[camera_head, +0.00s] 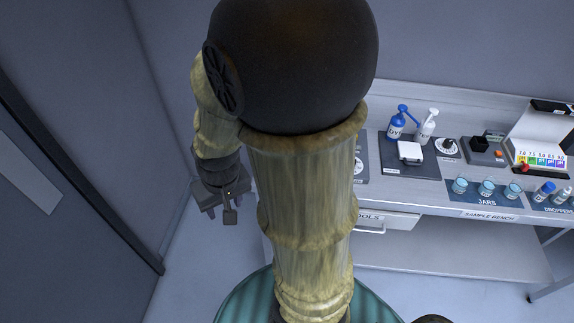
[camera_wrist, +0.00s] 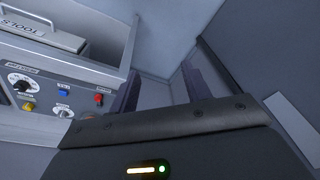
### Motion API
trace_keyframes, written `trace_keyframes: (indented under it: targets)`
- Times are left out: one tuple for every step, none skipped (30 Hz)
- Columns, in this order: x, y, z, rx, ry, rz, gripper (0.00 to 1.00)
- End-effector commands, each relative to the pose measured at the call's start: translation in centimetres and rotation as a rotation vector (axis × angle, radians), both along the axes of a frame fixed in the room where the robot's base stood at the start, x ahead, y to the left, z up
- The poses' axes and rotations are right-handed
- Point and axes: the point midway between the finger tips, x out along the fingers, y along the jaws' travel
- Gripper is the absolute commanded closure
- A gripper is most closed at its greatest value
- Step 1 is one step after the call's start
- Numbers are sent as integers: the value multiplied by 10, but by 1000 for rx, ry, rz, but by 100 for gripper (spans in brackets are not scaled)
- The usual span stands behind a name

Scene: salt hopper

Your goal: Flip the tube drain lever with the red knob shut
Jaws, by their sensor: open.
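My gripper (camera_head: 224,208) hangs at the left end of the bench, in front of the wall. In the wrist view its two dark fingers are spread apart with nothing between them (camera_wrist: 160,72). A small red knob (camera_head: 524,168) shows at the right of the bench, by the colour chart; I cannot make out a lever under it. In the wrist view another red knob (camera_wrist: 98,99) sits on a control panel, left of my left finger and apart from it. I cannot tell which one belongs to the tube drain lever.
The panel (camera_wrist: 40,82) also carries a dial, a blue part and a yellow part. Pump bottles and jars stand on the bench top. My arm hides the bench's left part.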

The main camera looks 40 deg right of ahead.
Motion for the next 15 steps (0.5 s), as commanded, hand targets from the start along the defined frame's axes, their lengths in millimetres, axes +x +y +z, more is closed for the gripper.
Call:
trace_keyframes:
  targets:
    - [-2, -11, -10, 26, 38, -83, 52]
    - [-3, -17, -14, 47, 62, -137, 52]
    - [-5, -25, -20, 79, 96, -216, 52]
    - [-7, -30, -25, 107, 123, -278, 52]
    - [-9, -36, -30, 136, 149, -342, 52]
    - [-11, -43, -36, 179, 181, -429, 52]
    - [-12, -49, -40, 212, 204, -494, 52]
    - [-13, -54, -44, 249, 227, -556, 52]
    - [-14, -60, -49, 296, 254, -640, 52]
    - [-15, -65, -53, 334, 273, -701, 52]
    - [-15, -70, -56, 373, 289, -763, 52]
    - [-14, -77, -61, 427, 309, -843, 52]
    - [-14, -82, -64, 469, 322, -903, 52]
    - [-14, -88, -67, 513, 333, -962, 52]
    - [-12, -96, -71, 573, 346, -1041, 52]
